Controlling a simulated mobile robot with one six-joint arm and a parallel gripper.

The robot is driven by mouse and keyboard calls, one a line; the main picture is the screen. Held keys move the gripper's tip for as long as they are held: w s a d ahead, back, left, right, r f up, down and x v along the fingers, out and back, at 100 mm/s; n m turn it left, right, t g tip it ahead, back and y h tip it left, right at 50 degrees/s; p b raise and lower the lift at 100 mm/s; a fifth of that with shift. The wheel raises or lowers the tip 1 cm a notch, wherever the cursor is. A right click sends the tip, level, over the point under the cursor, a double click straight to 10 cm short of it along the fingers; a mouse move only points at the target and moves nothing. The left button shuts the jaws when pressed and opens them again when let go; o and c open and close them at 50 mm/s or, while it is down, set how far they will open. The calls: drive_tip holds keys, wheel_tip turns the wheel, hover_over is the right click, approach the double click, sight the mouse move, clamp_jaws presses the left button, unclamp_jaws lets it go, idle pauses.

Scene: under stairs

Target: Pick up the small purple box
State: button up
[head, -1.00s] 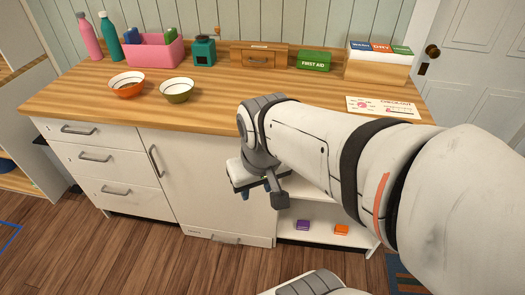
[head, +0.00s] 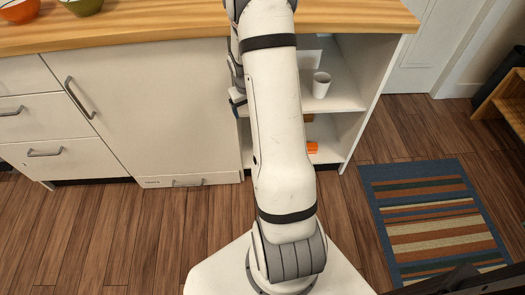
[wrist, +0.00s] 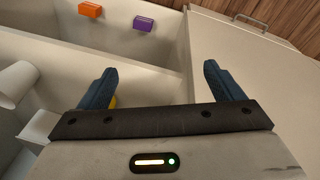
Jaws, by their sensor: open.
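The small purple box (wrist: 143,24) sits on the bottom shelf of the open cabinet section (wrist: 70,25), near the top of the wrist view. My gripper (wrist: 160,84) is open, with its two blue fingers spread and nothing held between them. In that view the box is beyond the fingertips, apart from them. In the head view the purple box is hidden, with my arm across that part of the cabinet. Only a bit of my gripper (head: 238,103) shows there, at the arm's left edge.
A small orange box (wrist: 90,9) sits beside the purple one; it also shows in the head view (head: 312,148). A white cup (head: 321,85) stands on the upper shelf. A yellow thing is partly hidden behind a finger. A striped rug (head: 435,215) lies right of the cabinet.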

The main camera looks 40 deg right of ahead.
drive_tip(key=d+f+m+b, duration=0.1)
drive_tip(key=d+f+b, duration=0.35)
drive_tip(key=f, duration=0.95)
drive_tip(key=d+f+b, duration=0.3)
drive_tip(key=d+f, duration=0.3)
drive_tip(key=f, duration=0.9)
drive_tip(key=w+f+t, duration=0.1)
drive_tip(key=w+f, duration=0.1)
drive_tip(key=w+d+f+m, duration=0.1)
drive_tip(key=f, duration=0.2)
drive_tip(key=w+d+f+m+t+b, duration=0.1)
drive_tip(key=w+f, duration=0.1)
drive_tip(key=f, duration=0.1)
drive_tip(key=shift+w+d+t+h, duration=0.15)
drive_tip(key=shift+w+t+h, duration=0.15)
drive_tip(key=x, duration=0.2)
drive_tip(key=b+x, duration=0.2)
drive_tip(key=x, duration=0.1)
drive_tip(key=shift+s+f, duration=0.2)
drive_tip(key=shift+f, duration=0.2)
drive_tip(key=shift+x, duration=0.95)
drive_tip(key=shift+w+d+r+m, duration=0.1)
drive_tip(key=shift+m, duration=0.2)
drive_tip(key=shift+c, duration=0.6)
drive_tip(key=c, duration=0.9)
drive_tip(key=shift+r, duration=0.1)
drive_tip(key=shift+c, duration=0.2)
